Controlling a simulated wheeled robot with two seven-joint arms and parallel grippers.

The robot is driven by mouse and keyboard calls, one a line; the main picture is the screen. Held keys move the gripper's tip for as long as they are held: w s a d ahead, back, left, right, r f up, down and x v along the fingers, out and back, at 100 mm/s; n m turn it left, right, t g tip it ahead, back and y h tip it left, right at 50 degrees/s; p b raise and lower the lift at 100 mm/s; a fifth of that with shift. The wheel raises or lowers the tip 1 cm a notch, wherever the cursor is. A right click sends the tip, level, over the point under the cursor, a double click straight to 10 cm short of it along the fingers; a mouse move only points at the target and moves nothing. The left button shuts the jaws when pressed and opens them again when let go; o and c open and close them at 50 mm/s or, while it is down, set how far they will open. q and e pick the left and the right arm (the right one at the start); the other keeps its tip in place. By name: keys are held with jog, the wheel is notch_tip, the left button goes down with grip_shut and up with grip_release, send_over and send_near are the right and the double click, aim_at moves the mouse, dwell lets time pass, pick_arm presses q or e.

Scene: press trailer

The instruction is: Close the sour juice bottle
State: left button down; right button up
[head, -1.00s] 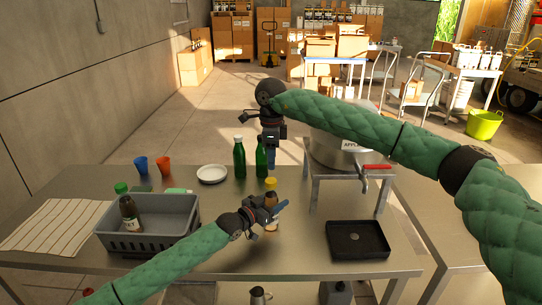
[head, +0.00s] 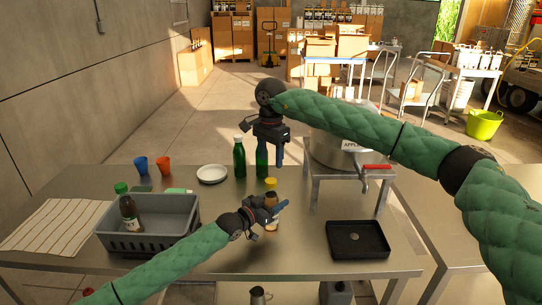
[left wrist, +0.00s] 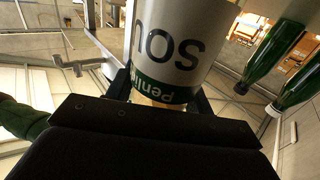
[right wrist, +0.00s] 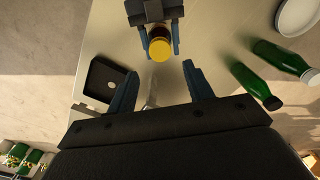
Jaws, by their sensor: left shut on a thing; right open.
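The sour juice bottle (head: 271,196) stands upright near the middle of the table, brown with a yellow cap (head: 271,183) at its top. Its white label with "SOU" fills the left wrist view (left wrist: 168,45). My left gripper (head: 276,212) is shut around the bottle's body. My right gripper (head: 279,156) is open and empty, above and beyond the bottle. In the right wrist view the yellow cap (right wrist: 160,49) lies ahead of the open fingers (right wrist: 157,78), apart from them. I cannot tell how tightly the cap sits.
Two green bottles (head: 239,157) and a white plate (head: 212,174) stand behind. A grey crate (head: 150,242) with a brown, green-capped bottle is at the left. A black tray (head: 357,239) lies at the right, below a large pot (head: 335,150) on a stand. Blue and orange cups stand back left.

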aim_at(271, 180)
jog(key=shift+f, duration=4)
